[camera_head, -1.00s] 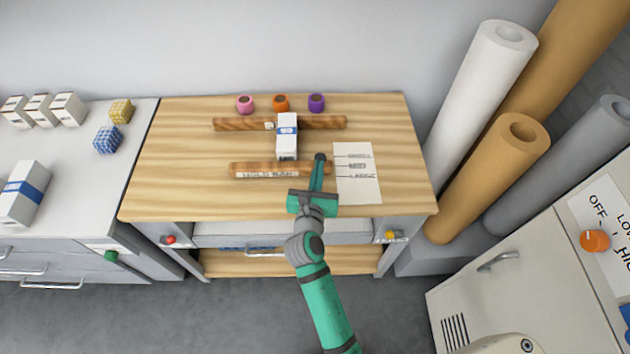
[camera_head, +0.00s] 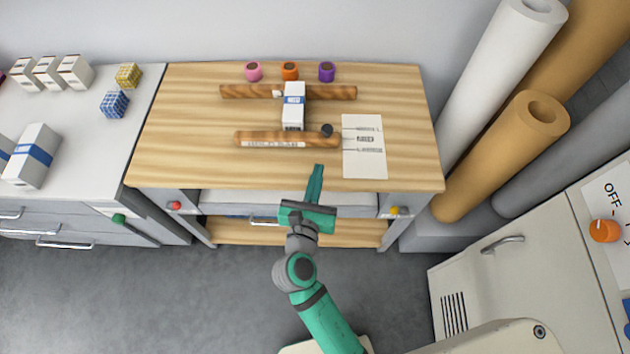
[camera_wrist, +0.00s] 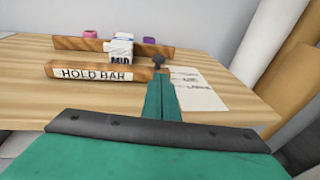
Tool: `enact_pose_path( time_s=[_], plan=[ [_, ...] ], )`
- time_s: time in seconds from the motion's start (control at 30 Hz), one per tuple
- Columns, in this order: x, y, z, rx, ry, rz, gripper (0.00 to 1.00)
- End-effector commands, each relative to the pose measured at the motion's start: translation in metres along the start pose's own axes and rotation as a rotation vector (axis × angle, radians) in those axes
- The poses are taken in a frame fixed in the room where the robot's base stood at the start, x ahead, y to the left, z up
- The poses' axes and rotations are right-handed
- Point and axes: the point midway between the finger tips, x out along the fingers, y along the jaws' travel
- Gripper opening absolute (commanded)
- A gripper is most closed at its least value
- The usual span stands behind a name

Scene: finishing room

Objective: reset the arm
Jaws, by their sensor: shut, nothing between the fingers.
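My gripper (camera_head: 316,180) is green with a dark grey edge and sits in front of the wooden table's (camera_head: 185,140) front edge in the head view. Its fingers are together with nothing between them. They point toward the table. In the wrist view the shut fingers (camera_wrist: 162,98) reach up the middle of the picture, and the label "HOLD BAR" shows on the nearer wooden bar (camera_wrist: 60,68). A dark knob (camera_head: 326,130) stands at that bar's right end, beyond my fingertips. My arm comes from the bottom of the head view.
A white box with a blue band (camera_head: 293,108) lies between the two bars, by the far bar (camera_head: 240,92). Pink (camera_head: 253,71), orange (camera_head: 290,71) and purple (camera_head: 327,72) cups line the back. A printed sheet (camera_head: 363,160) lies right. Paper rolls (camera_head: 505,150) and a cabinet flank the right.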

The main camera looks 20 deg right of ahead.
Motion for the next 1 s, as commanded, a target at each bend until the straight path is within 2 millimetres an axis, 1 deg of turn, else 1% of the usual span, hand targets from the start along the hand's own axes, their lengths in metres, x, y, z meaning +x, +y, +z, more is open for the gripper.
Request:
enact_pose_path(
  time_s=[0.03, 0.1, 0.2, 0.5, 0.57, 0.63, 0.67, 0.77, 0.87, 1.0],
  plan=[
    [-0.007, -0.001, 0.000, -0.002, 0.001, 0.000, 0.00],
    [-0.014, 0.000, 0.000, -0.001, 0.000, 0.001, 0.00],
    [-0.020, 0.000, -0.001, 0.000, 0.000, 0.001, 0.00],
    [-0.023, 0.002, -0.001, 0.002, 0.001, 0.006, 0.00],
    [-0.024, 0.001, -0.003, 0.014, 0.005, 0.012, 0.00],
    [-0.028, 0.000, -0.009, 0.059, 0.019, 0.029, 0.00],
    [-0.030, -0.001, -0.014, 0.091, 0.029, 0.042, 0.00],
    [-0.043, -0.002, -0.034, 0.258, 0.083, 0.096, 0.00],
    [-0.065, -0.002, -0.058, 0.495, 0.167, 0.153, 0.00],
    [-0.103, -0.003, -0.085, 0.869, 0.302, 0.194, 0.00]
  ],
)
